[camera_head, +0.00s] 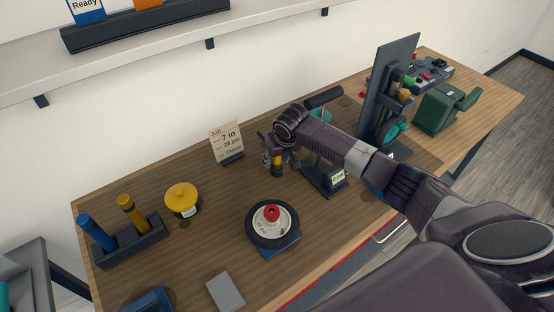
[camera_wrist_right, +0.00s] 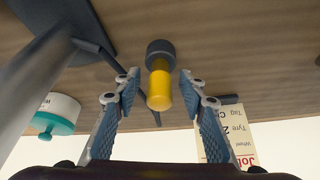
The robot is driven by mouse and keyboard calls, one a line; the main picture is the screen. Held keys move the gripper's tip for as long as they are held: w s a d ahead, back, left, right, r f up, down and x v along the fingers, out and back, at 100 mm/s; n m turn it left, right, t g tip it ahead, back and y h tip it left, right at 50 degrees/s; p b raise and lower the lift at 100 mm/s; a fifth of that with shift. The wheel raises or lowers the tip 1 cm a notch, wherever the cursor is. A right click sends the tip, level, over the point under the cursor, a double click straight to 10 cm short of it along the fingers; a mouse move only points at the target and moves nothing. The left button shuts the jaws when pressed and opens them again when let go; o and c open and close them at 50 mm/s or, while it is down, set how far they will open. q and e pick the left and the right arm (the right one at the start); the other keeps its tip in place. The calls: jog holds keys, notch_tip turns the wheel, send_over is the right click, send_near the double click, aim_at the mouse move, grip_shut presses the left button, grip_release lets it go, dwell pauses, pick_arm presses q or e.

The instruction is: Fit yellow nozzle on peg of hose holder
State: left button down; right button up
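The yellow nozzle (camera_wrist_right: 160,88) has a dark grey collar at one end. In the right wrist view it lies between the two fingers of my right gripper (camera_wrist_right: 159,92), with a visible gap on each side. The gripper is open. In the head view my right gripper (camera_head: 271,157) is over the table beside the pump, and the yellow nozzle (camera_head: 277,170) shows just below it. A thin dark bar passes behind the nozzle in the wrist view. I cannot pick out the hose holder's peg clearly. My left gripper is not in view.
The pump (camera_head: 322,181) with a psi display stands just right of the gripper. A job card (camera_head: 227,143) stands behind left. A wheel (camera_head: 272,223), a yellow-lidded pot (camera_head: 181,199) and a rack (camera_head: 130,243) with blue and yellow handles stand left and front. A dark upright panel (camera_head: 386,85) stands right.

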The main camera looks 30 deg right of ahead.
jog(key=v, duration=1.2)
jog(key=shift+d, duration=0.1)
dwell(0.4)
